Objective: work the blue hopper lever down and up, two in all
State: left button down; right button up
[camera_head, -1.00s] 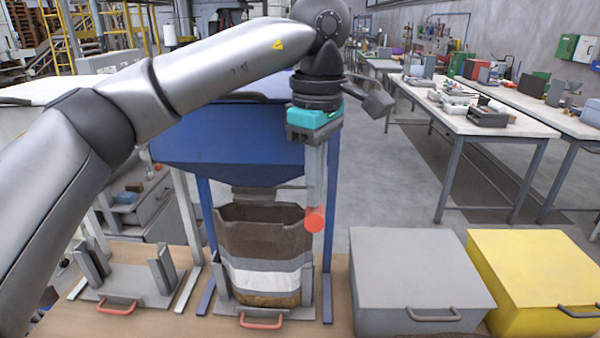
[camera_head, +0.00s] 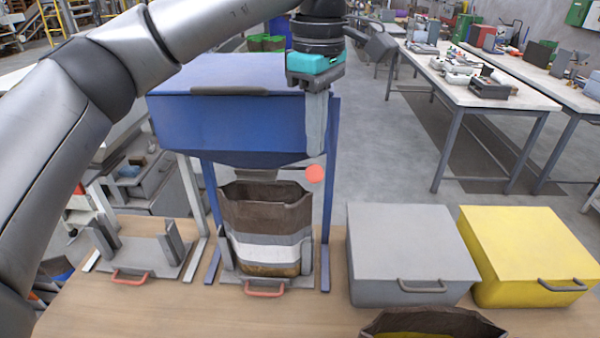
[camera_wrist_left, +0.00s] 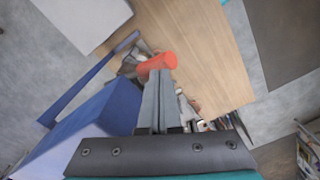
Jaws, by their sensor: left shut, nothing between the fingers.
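The blue hopper (camera_head: 230,125) stands over an open brown bag (camera_head: 268,212). The round orange-red knob (camera_head: 314,174) of its lever shows by the hopper's right leg; the lever's arm is hidden or hard to make out. My left gripper (camera_head: 316,150) points down with its fingers shut and empty, the tips right above the knob. In the left wrist view the knob (camera_wrist_left: 158,64) shows just past the shut fingertips (camera_wrist_left: 158,78); I cannot tell whether they touch. My right gripper is not in view.
A grey lidded box (camera_head: 405,250) and a yellow lidded box (camera_head: 525,250) stand at right on the wooden table (camera_head: 190,310). Another open bag (camera_head: 430,322) is at the front edge. An empty grey holder (camera_head: 140,250) is left of the bag. My left arm crosses the upper left.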

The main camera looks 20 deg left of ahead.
pick_arm(q)
notch_tip(320, 180, down, 20)
jog(key=s+b, duration=0.2)
jog(key=b, duration=1.3)
jog(key=r+p, duration=0.5)
jog(key=r, duration=0.1)
jog(key=w+r+p, duration=0.1)
jog(key=r+p, duration=0.5)
jog(key=r, duration=0.1)
jog(key=w+r+p, duration=0.1)
jog(key=r+p, duration=0.4)
jog(key=r, duration=0.2)
jog(key=shift+r, duration=0.15)
